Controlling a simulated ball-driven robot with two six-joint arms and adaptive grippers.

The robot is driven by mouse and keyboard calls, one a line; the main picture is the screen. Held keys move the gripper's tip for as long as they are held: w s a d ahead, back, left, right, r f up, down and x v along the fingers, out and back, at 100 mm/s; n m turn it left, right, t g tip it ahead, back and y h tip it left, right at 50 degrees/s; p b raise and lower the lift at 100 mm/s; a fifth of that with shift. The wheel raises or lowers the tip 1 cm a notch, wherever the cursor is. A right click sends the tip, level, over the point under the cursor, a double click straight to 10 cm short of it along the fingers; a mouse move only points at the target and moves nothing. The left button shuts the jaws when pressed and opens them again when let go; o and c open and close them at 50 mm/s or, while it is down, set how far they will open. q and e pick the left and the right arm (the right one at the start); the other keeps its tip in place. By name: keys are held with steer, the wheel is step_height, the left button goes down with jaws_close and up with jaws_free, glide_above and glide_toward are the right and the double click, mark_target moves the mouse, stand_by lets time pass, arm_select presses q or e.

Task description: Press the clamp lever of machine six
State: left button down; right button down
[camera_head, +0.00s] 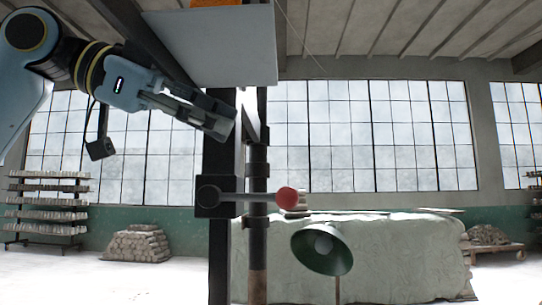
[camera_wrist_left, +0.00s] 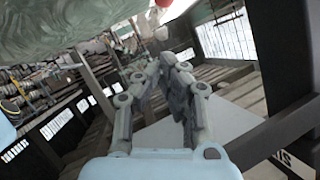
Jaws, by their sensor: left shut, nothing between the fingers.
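The clamp lever (camera_head: 240,196) is a grey bar reaching right, level, from a dark pivot block on a dark upright post (camera_head: 222,260). It ends in a red ball knob (camera_head: 287,198). A red round thing, likely that knob, shows at the top edge of the left wrist view (camera_wrist_left: 166,3). My left gripper (camera_head: 225,122) is shut and empty, in front of the post, above and left of the knob. It is apart from the lever. Its closed fingers also show in the left wrist view (camera_wrist_left: 172,66). My right gripper is not in view. No machine number is readable.
A pale flat panel (camera_head: 215,45) juts out just above my left gripper. A large pale covered block (camera_head: 400,260) stands behind. Racks (camera_head: 45,210) and a stacked pile (camera_head: 137,245) are far left.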

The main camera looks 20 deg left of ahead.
mark_target(251, 197)
arm_select(q)
steer(key=w+d+f+p, duration=0.3)
steer(key=w+d+f, duration=0.2)
steer(key=shift+w+d+f, duration=0.3)
steer(key=shift+w, duration=0.05)
stand_by(0.4)
